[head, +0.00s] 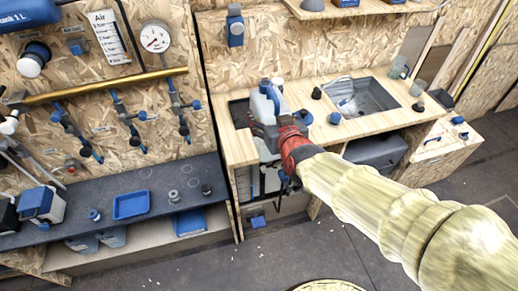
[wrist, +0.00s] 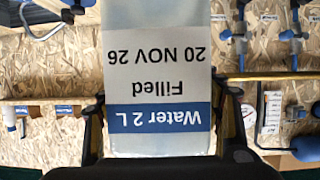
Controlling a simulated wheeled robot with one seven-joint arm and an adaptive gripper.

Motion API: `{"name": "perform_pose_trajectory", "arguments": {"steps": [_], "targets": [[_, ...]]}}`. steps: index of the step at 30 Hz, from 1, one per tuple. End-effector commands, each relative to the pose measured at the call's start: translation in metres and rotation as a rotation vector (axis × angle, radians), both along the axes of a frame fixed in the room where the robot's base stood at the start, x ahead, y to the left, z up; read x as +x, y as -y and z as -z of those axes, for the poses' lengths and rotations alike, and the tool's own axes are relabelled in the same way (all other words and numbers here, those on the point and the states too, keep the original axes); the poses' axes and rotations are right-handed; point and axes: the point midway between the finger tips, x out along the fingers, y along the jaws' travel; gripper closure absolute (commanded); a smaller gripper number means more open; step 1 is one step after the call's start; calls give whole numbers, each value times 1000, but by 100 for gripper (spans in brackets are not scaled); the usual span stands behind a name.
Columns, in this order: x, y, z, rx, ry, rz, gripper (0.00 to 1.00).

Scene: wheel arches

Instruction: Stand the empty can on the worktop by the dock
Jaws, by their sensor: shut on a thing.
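My gripper (head: 277,128) is shut on a pale can (head: 263,107) with a blue top, over the left part of the wooden worktop (head: 303,95). In the wrist view the can (wrist: 158,28) fills the middle between my two dark fingers. Its label appears upside down in that picture and reads "Water 2 L, Filled 20 NOV 26". I cannot tell whether it holds water. A dark recess (head: 238,112), possibly the dock, shows at the worktop's left end, partly behind the can. My gripper and arm hide the can's base, so I cannot tell if it touches anything.
A sink (head: 368,98) is set in the worktop to the right. Small dark items (head: 317,93) and a blue-topped one (head: 335,118) stand near it, with glasses (head: 417,88) beyond. A lower dark bench (head: 160,180) at left holds a blue tray (head: 131,204).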

Motion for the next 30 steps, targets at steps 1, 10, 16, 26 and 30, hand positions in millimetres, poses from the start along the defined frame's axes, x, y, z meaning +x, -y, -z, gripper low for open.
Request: {"name": "perform_pose_trajectory", "arguments": {"steps": [1, 10, 16, 26, 30], "targets": [[1, 0, -1, -1, 2, -3, 70], [16, -4, 9, -2, 0, -12, 70], [58, -16, 31, -2, -2, -12, 70], [114, -33, 76, -2, -1, -12, 70], [125, -36, 87, -1, 1, -11, 70]]}}
